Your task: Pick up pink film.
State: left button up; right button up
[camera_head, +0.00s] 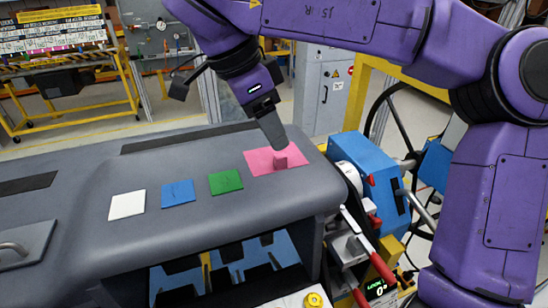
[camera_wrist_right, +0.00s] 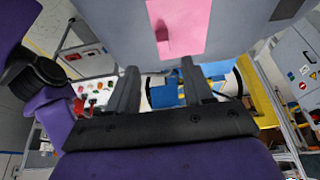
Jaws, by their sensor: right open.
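The pink film (camera_head: 260,163) lies flat near the right end of the grey dashboard top, with a small raised pink tab (camera_head: 281,160) on it. The film also shows at the top of the right wrist view (camera_wrist_right: 190,28). My right gripper (camera_head: 274,140) reaches down from above, its fingertip close to the tab and partly overlapping the film in the head view. In the right wrist view, its two fingers (camera_wrist_right: 158,66) are spread apart with nothing between them, and the film lies beyond their tips. Contact is not visible. My left gripper is not in view.
Green (camera_head: 226,181), blue (camera_head: 178,193) and white (camera_head: 127,204) squares lie in a row left of the pink film on the dashboard (camera_head: 80,240). A blue device with red handles (camera_head: 358,160) stands close to the dashboard's right end.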

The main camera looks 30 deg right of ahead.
aim_at(280, 156)
jog(key=f, duration=0.2)
jog(key=d+f, duration=0.1)
jog(key=f, duration=0.1)
jog(key=w+f, duration=0.1)
jog(key=f, duration=0.1)
jog(key=shift+d+f, duration=0.1)
jog(key=shift+d, duration=0.3)
jog(key=shift+s+d, duration=0.1)
jog(key=shift+s, duration=0.45)
jog(key=shift+c, duration=0.9)
grip_shut()
